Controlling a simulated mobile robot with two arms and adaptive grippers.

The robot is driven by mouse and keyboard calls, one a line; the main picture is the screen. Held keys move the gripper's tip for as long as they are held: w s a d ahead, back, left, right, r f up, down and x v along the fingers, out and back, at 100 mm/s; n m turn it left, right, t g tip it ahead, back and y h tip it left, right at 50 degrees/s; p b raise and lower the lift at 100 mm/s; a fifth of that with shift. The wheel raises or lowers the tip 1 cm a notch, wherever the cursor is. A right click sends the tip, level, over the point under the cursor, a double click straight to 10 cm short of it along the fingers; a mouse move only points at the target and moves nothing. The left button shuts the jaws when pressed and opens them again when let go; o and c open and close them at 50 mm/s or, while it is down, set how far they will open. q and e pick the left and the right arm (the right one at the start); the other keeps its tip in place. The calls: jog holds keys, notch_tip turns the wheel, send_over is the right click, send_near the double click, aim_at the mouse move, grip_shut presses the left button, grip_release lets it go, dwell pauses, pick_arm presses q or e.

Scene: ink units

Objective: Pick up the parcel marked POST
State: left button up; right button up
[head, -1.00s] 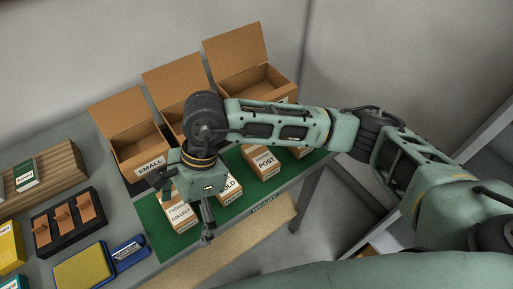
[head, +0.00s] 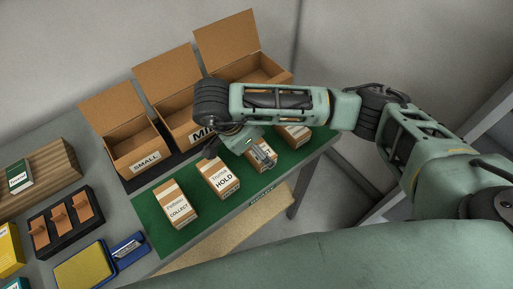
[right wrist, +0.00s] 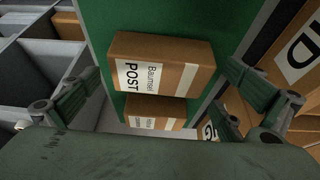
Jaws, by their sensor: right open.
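The parcel marked POST (right wrist: 165,65) is a brown box with a white label, lying on the green mat (right wrist: 200,18) in the right wrist view. My right gripper (right wrist: 162,82) is open and empty, its fingers to either side of the parcel and apart from it. My left gripper is not in view.
The HOLD parcel (head: 217,178) and COLLECT parcel (head: 176,204) stand to the left on the mat; another parcel (head: 294,133) is to the right. Open cartons, including SMALL (head: 139,158), line the back. A black tray (head: 66,226) and a yellow pad (head: 81,267) are at left.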

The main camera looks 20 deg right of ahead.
jog(key=shift+w+d+f, duration=0.1)
jog(key=shift+d+f, duration=0.25)
jog(key=shift+f, duration=0.3)
jog(key=shift+c, duration=0.5)
jog(key=c, duration=1.1)
